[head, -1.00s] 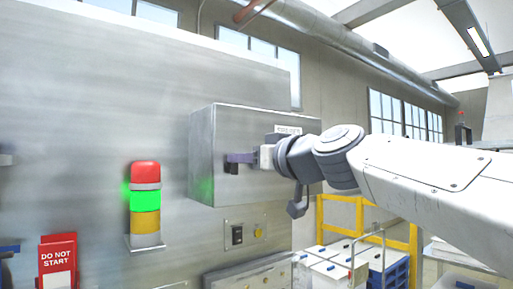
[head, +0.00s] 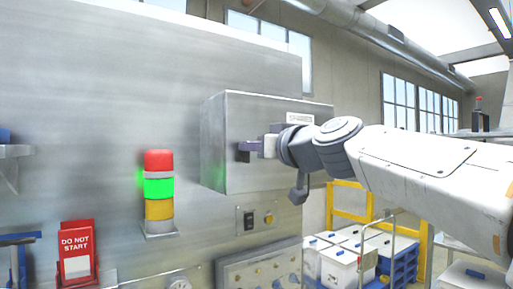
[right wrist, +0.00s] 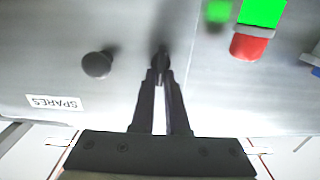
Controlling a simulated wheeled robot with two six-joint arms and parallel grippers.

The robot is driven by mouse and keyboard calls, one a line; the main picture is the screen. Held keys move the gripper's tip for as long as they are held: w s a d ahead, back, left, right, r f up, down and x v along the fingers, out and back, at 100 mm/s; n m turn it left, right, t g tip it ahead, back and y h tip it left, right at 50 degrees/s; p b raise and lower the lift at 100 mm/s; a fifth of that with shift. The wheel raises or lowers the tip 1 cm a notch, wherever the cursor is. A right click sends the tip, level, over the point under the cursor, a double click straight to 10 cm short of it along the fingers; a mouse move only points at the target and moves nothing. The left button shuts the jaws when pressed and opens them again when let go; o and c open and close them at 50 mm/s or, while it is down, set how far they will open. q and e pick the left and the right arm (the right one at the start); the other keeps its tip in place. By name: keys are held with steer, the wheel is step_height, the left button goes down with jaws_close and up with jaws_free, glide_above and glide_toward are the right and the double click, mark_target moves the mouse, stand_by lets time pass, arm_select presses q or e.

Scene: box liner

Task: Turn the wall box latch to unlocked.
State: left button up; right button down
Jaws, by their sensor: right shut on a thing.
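The grey metal wall box (head: 240,110) is fixed to the steel wall in the head view, with its front face turned to the right. My right gripper (head: 246,148) reaches the box front from the right. In the right wrist view its two dark fingers (right wrist: 161,78) meet at their tips on a small dark latch (right wrist: 161,54) against the box face. The fingers hide most of the latch, so its angle cannot be told. A round dark knob (right wrist: 97,65) stands beside it, apart from the fingers. My left gripper is not in view.
A SPARES label (right wrist: 54,103) is on the box face. A signal tower (head: 158,188), lit green, stands left of the box. A switch panel (head: 254,217) is below it. White bins (head: 338,265) and a yellow rail (head: 350,188) are at the lower right.

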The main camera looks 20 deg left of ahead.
steer(key=m, duration=1.1)
steer(key=w+f+m+b, duration=0.1)
steer(key=m, duration=0.5)
steer(key=shift+d+f+m, duration=0.1)
steer(key=shift+d+m, duration=0.2)
steer(key=shift+d, duration=0.1)
stand_by(0.3)
steer(key=c, duration=0.9)
jaws_free()
